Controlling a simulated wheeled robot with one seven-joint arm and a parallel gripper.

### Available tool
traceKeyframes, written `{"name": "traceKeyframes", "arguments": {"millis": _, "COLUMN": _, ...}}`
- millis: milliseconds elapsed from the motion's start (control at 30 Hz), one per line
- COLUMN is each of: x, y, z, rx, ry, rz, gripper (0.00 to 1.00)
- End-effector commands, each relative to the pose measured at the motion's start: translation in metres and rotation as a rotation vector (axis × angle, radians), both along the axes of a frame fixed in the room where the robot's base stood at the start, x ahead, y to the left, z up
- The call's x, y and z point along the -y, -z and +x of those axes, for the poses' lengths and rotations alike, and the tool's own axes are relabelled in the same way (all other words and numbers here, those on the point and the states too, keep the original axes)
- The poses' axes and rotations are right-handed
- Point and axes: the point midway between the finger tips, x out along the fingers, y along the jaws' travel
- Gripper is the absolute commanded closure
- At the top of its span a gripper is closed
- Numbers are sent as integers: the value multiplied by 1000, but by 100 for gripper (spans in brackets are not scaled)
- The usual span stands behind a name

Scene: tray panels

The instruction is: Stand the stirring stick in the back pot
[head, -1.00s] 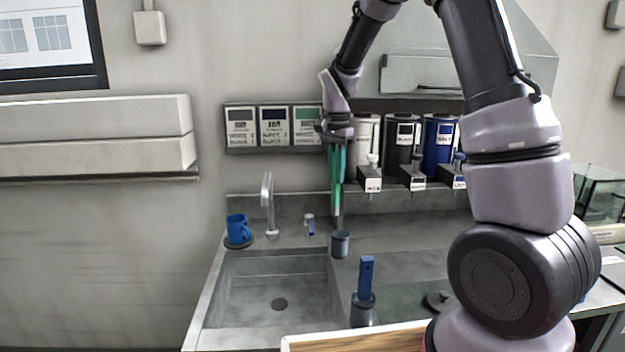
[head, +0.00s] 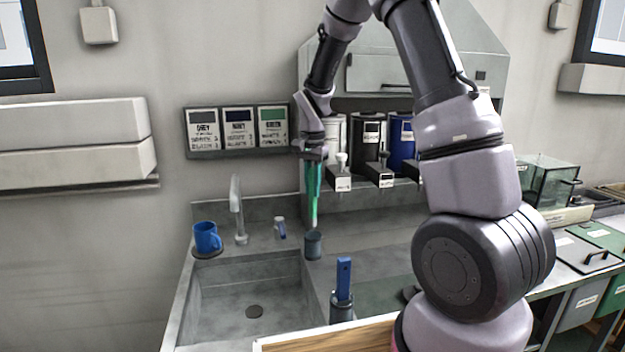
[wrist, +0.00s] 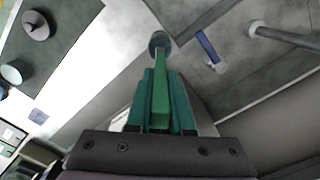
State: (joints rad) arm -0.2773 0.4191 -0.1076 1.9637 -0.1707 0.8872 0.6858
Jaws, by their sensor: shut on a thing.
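The stirring stick (head: 314,213) is long and thin, green with a paler lower end. My gripper (head: 313,185), with teal fingers, is shut on it and holds it upright, pointing down. The back pot (head: 313,246) is a small grey cup on the counter right of the sink. The stick's lower end is at or just above the pot's mouth; I cannot tell whether it is inside. In the wrist view the green stick (wrist: 160,100) runs from between the fingers towards the round back pot (wrist: 159,40), whose mouth is partly covered by the stick.
A front pot (head: 342,309) with a blue stick (head: 343,278) stands nearer. A blue mug (head: 207,237), a tap (head: 237,208) and a small blue-and-white item (head: 280,229) are left of the back pot. Canister dispensers (head: 368,140) stand behind. A wooden-topped edge (head: 330,340) is in front.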

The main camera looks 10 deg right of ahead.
Motion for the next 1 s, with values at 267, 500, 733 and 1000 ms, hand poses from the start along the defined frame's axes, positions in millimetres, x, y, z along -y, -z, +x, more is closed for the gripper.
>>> {"name": "traceKeyframes", "arguments": {"millis": 267, "x": 0, "y": 23, "z": 0, "rx": -1, "ry": 1, "rz": -1, "gripper": 100}}
{"name": "traceKeyframes", "arguments": {"millis": 500, "x": 0, "y": 42, "z": 0, "rx": -1, "ry": -1, "rz": -1, "gripper": 100}}
{"name": "traceKeyframes", "arguments": {"millis": 733, "x": 0, "y": 59, "z": 0, "rx": -1, "ry": 0, "rz": 0, "gripper": 100}}
{"name": "traceKeyframes", "arguments": {"millis": 1000, "x": 0, "y": 68, "z": 0, "rx": -1, "ry": 0, "rz": -1, "gripper": 100}}
